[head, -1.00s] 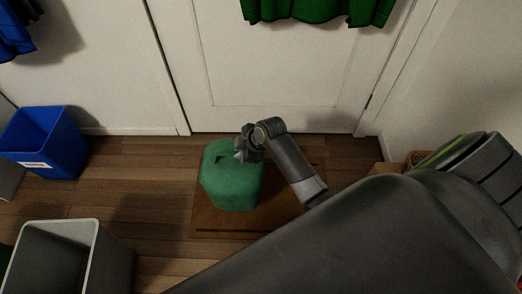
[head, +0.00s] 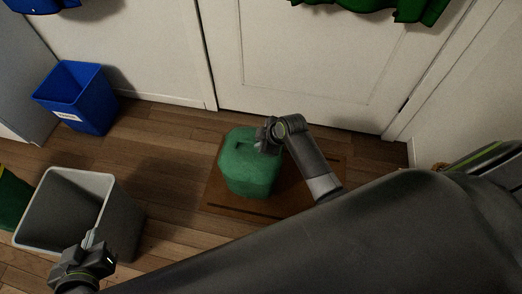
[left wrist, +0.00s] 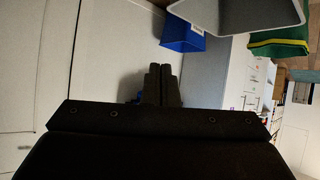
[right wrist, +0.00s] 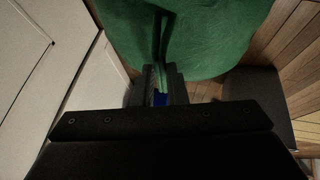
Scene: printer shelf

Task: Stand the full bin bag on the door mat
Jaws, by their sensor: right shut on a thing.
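The full green bin bag (head: 246,170) is upright over the brown door mat (head: 232,207), towards its left part. I cannot tell whether its base bears fully on the mat. My right gripper (head: 266,140) is shut on the top of the bag. In the right wrist view the bag (right wrist: 200,40) fills the top, with a fold between the fingers (right wrist: 162,85). My left gripper (head: 90,240) is beside the grey bin's rim, its fingers together and empty. They also show together in the left wrist view (left wrist: 163,80).
An open grey bin (head: 125,215) stands at the front left, close to my left gripper. A blue bin (head: 85,105) stands by the wall. A white door (head: 300,60) is behind the mat. Wooden floor (head: 165,130) is clear between bins and mat.

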